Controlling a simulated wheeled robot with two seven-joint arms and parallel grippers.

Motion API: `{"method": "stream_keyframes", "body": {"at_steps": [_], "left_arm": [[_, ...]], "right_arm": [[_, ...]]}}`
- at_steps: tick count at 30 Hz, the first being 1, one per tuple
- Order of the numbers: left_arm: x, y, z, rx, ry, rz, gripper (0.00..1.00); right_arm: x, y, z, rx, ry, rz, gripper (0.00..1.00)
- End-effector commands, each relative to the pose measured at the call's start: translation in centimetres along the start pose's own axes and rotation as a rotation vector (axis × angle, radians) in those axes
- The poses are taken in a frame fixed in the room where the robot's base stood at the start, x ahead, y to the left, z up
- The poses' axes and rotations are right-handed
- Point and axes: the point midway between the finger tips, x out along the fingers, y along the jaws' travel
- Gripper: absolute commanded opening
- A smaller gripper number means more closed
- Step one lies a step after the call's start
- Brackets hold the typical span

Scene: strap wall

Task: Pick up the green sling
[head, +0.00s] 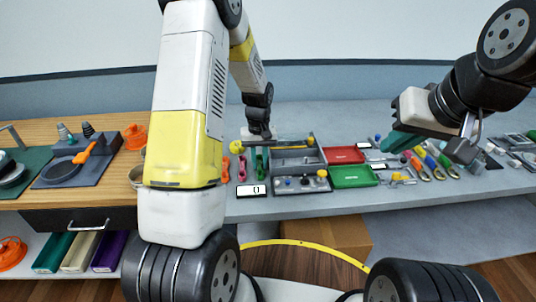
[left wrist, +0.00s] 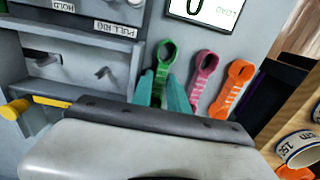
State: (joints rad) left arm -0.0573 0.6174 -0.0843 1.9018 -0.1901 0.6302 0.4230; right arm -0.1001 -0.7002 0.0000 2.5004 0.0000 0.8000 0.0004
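The green sling (left wrist: 167,50) hangs or lies with its looped end up in the left wrist view, first in a row with a pink and an orange one. In the head view the green sling (head: 259,164) is partly hidden below my left gripper (head: 258,144). In the left wrist view the teal fingers of my left gripper (left wrist: 162,88) stand apart, one on each side of the green strap. Its lower part is hidden by the gripper body.
The pink sling (left wrist: 203,75) and orange sling (left wrist: 234,83) are close beside the green one. A load display (left wrist: 205,8) is above them. A grey fixture (head: 300,158) with a yellow-ended bar adjoins the green sling. Red (head: 344,155) and green trays (head: 352,177) lie further right.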

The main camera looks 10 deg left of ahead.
Motion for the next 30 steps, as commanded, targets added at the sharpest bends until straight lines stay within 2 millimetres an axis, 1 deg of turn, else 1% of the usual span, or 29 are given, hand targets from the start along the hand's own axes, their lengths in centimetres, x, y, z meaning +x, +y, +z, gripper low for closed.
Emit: {"method": "stream_keyframes", "body": {"at_steps": [4,5,6,8,18,22,26,30], "left_arm": [[0.0,0.0,0.0,0.000,0.000,0.000,0.20],[0.0,0.0,0.0,0.000,0.000,0.000,0.18],[0.0,0.0,0.0,0.000,0.000,0.000,0.10],[0.0,0.0,0.0,0.000,0.000,0.000,0.00],[-0.1,0.0,0.0,0.000,0.000,0.000,0.00],[-0.5,0.0,0.0,0.000,0.001,0.000,0.00],[-1.6,0.1,-0.1,0.001,0.003,0.001,0.00],[-3.8,0.1,-0.1,0.001,0.004,0.002,0.00]], "right_arm": [[0.0,0.0,0.0,0.000,0.000,0.000,0.07],[0.0,0.0,0.0,0.000,0.000,0.000,0.07],[0.0,0.0,0.0,0.000,0.000,0.000,0.07],[0.0,0.0,0.0,0.000,0.000,0.000,0.07],[0.0,0.0,0.0,0.000,0.000,0.000,0.07],[0.0,0.0,0.0,0.000,0.000,0.000,0.07],[0.0,0.0,0.0,0.000,0.000,0.000,0.07],[0.0,0.0,0.0,0.000,0.000,0.000,0.07]]}}
